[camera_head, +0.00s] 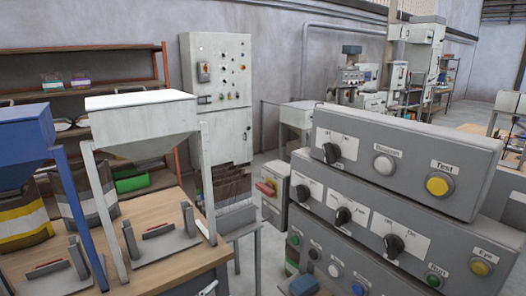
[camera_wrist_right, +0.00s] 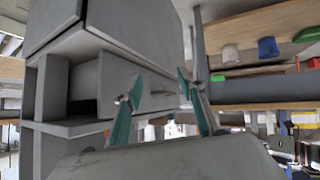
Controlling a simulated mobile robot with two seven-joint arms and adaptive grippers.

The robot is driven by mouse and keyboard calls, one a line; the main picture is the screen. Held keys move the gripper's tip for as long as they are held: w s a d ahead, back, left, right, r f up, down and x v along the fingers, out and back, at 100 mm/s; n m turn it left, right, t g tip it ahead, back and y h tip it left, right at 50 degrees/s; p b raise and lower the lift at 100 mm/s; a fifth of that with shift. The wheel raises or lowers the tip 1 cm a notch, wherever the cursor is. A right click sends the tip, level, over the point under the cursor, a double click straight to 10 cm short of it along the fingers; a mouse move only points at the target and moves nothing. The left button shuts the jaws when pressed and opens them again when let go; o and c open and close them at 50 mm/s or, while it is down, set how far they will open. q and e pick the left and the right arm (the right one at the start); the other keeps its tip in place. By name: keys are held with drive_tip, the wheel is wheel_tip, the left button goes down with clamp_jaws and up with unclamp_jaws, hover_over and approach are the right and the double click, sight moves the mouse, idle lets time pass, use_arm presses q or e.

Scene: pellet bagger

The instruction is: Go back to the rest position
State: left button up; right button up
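My right gripper (camera_wrist_right: 159,92) shows in the right wrist view. Its two teal-lined fingers stand apart with nothing between them, so it is open and empty. A grey cabinet-like box (camera_wrist_right: 135,35) with an open recess at its left lies beyond the fingers. I cannot tell from this view how close the fingertips are to it. Neither gripper shows in the head view, and my left gripper is in no view.
A stepped grey control panel (camera_head: 400,163) with knobs and buttons fills the right foreground. A wooden bench (camera_head: 178,268) carries a white hopper (camera_head: 140,120) and a blue hopper (camera_head: 22,140). A grey switch cabinet (camera_head: 222,120) and brown shelves (camera_head: 100,63) stand behind.

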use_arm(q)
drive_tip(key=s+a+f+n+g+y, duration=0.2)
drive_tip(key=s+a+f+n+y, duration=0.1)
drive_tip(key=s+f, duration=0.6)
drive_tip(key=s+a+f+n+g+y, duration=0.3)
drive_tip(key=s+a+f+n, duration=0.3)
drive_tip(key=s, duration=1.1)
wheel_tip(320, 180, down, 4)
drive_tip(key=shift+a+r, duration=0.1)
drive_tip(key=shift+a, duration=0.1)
